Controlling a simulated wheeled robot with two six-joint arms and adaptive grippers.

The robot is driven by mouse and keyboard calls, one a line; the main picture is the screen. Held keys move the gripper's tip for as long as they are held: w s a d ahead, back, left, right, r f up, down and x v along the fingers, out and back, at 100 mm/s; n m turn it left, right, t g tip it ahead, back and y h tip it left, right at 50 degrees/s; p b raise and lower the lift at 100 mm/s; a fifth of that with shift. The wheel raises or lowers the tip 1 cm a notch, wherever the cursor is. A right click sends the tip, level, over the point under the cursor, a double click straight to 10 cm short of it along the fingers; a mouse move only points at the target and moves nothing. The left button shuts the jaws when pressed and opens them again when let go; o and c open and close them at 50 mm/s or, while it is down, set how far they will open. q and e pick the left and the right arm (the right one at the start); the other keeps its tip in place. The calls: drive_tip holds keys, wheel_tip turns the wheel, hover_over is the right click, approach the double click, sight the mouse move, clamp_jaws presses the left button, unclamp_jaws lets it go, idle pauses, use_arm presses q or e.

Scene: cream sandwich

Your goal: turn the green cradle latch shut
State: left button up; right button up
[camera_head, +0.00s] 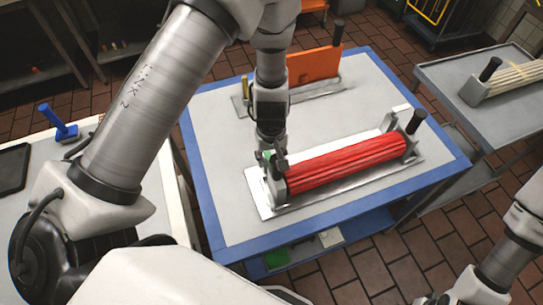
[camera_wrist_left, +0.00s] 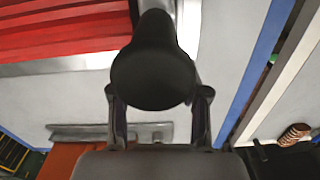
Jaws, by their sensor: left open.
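The green latch (camera_head: 267,156) shows only as a small green patch at the left end of the near cradle (camera_head: 262,202), mostly hidden by my left gripper (camera_head: 275,161). The cradle holds a long red ribbed roll (camera_head: 345,162). My left gripper points down at that end and is open. In the left wrist view a dark rounded piece (camera_wrist_left: 153,80) stands between its fingers; I cannot tell whether it is part of the latch or touched. The latch's angle is hidden. My right gripper (camera_head: 432,299) shows only partly at the bottom edge; its fingers are unclear.
A second cradle (camera_head: 318,93) with an orange block (camera_head: 314,67) and a yellow post (camera_head: 245,88) stands behind. The near cradle has a black handle (camera_head: 416,121) at its right end. A grey cart (camera_head: 450,75) stands right. The blue-edged table (camera_head: 222,215) is clear at front.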

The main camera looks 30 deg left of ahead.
use_arm(q)
drive_tip(key=shift+s+a, duration=0.1)
drive_tip(key=shift+a, duration=0.1)
drive_tip(key=c, duration=0.3)
drive_tip(key=shift+a, duration=0.1)
clamp_jaws()
use_arm(e)
drive_tip(key=shift+a+r, duration=0.1)
drive_tip(key=shift+a, duration=0.1)
use_arm(q)
drive_tip(key=shift+d+r+n+p, duration=0.15)
drive_tip(key=shift+d+n+p, duration=0.1)
drive_tip(key=shift+n+p, duration=0.3)
drive_tip(key=shift+w, duration=0.2)
drive_tip(key=shift+o, duration=1.5)
unclamp_jaws()
use_arm(e)
drive_tip(key=shift+r, duration=0.4)
